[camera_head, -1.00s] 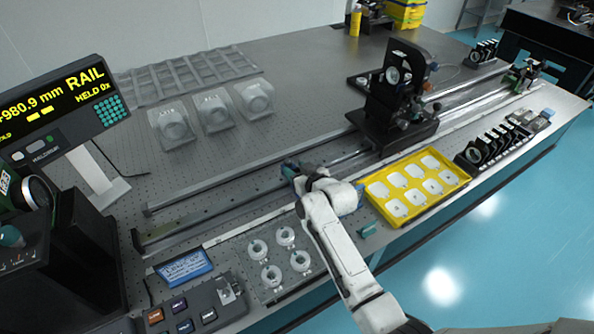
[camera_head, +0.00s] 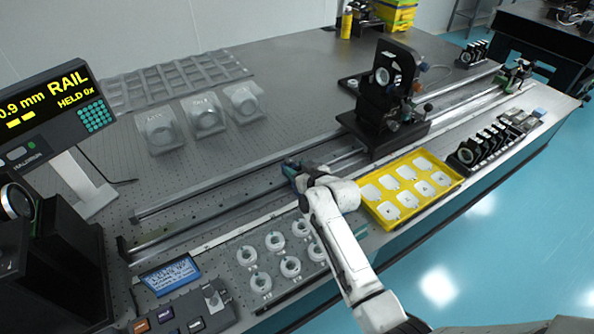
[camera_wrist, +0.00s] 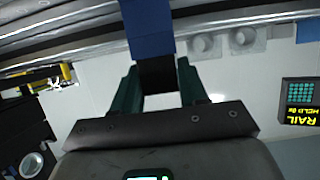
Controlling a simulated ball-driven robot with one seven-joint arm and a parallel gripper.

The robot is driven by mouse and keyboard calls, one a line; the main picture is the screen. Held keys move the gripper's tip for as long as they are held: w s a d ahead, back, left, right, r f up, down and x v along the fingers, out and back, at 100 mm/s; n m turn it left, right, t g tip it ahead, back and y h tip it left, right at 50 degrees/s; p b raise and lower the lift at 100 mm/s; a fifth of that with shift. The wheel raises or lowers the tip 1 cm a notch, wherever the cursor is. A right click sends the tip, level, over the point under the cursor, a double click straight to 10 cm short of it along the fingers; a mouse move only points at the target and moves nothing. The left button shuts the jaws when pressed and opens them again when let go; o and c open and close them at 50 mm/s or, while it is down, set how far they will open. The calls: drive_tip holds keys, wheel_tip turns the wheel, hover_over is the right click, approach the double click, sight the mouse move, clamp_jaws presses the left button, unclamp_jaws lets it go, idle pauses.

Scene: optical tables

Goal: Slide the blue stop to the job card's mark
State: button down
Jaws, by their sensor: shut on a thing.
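The blue stop (camera_wrist: 147,28) is at the top of the wrist view, on the rail. My gripper (camera_wrist: 157,70) is shut on it, with the green fingers on either side of a dark part below the blue face. In the head view my gripper (camera_head: 299,178) is at the near rail (camera_head: 225,208), left of the black optic carriage, and hides most of the stop. A blue card-like panel (camera_head: 172,275) with white writing, perhaps the job card, lies at the front left. Its text is too small to read.
The black optic carriage (camera_head: 378,135) stands on the rails to the right. A yellow tray (camera_head: 455,184) and several white rings (camera_head: 274,241) lie near the front edge.

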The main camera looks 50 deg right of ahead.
drive_tip(key=c, duration=0.7)
unclamp_jaws()
drive_tip(key=shift+d, duration=0.1)
drive_tip(key=shift+s, duration=0.1)
drive_tip(key=b+v, duration=0.1)
drive_tip(key=v, duration=0.9)
drive_tip(key=shift+s+r, duration=0.1)
drive_tip(key=shift+s, duration=0.2)
